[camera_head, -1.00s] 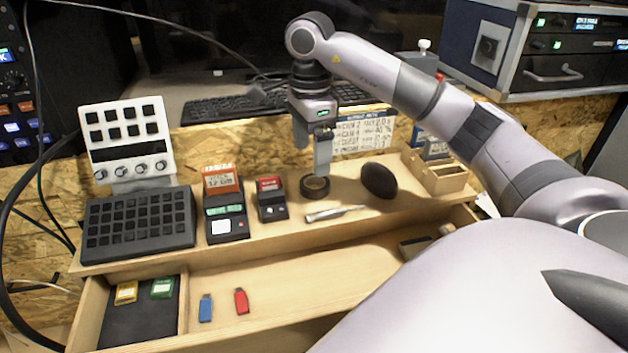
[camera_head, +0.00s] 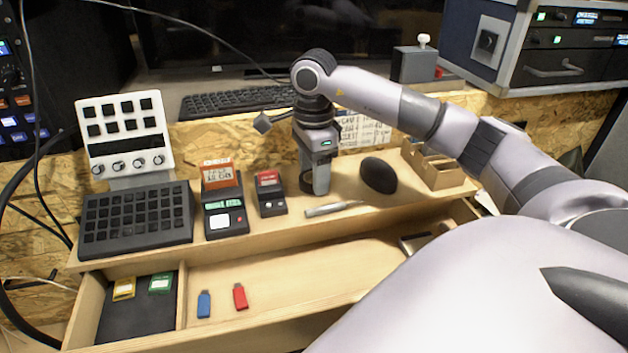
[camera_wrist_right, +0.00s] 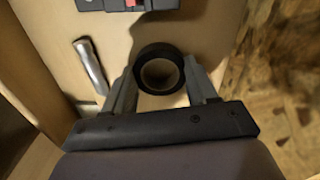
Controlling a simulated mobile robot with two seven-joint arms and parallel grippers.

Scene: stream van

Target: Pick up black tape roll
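The black tape roll (camera_wrist_right: 160,49) lies flat on the wooden shelf, its hole facing up. In the head view the tape roll (camera_head: 306,181) is mostly hidden behind a finger of my right gripper (camera_head: 319,188). In the wrist view my right gripper (camera_wrist_right: 160,75) is open, with one finger on each side of the roll. The fingers are very close to its sides; I cannot tell whether they touch. My left gripper is not in view.
A silver pen-like tool (camera_head: 334,208) and a black oval object (camera_head: 378,175) lie close to the roll. Small black devices (camera_head: 270,194) stand to its left, a wooden holder (camera_head: 440,171) to its right.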

